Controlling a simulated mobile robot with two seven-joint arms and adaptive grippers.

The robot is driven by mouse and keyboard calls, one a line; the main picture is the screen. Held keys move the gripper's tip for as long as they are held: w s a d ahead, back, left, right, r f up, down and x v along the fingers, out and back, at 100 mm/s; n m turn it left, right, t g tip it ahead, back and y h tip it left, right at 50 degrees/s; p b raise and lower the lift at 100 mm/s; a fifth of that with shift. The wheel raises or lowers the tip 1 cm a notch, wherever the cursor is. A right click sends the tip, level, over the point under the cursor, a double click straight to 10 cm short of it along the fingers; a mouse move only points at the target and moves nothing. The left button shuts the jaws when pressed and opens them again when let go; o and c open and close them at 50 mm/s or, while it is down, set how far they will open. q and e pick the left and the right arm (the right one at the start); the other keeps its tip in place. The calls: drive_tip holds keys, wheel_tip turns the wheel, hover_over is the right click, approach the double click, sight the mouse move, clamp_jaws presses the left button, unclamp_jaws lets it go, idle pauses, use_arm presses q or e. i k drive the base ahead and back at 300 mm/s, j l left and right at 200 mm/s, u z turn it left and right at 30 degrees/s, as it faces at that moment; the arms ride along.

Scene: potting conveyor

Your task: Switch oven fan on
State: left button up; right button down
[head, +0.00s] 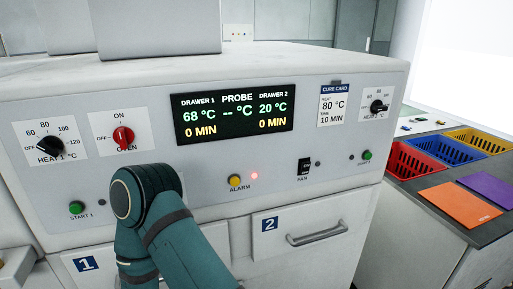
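The oven's front panel (220,165) fills the middle of the head view. The fan switch (305,166) is a small black rocker above the label FAN, right of centre and low on the panel. I cannot tell which way it is tipped. A small dark indicator (318,164) sits just right of it. A teal link of one of my arms rises from the bottom, left of centre, in front of the panel and over part of drawer 1 (82,265). It is well left of the fan switch. No gripper fingers show in this view.
A lit display (232,111) reads 68 °C and 20 °C. Drawer 2's handle (317,233) sticks out below. Red (418,159), blue and yellow baskets stand on the right counter. Space before the switch looks clear.

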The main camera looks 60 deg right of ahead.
sight(306, 167)
drive_tip(key=z, duration=1.9)
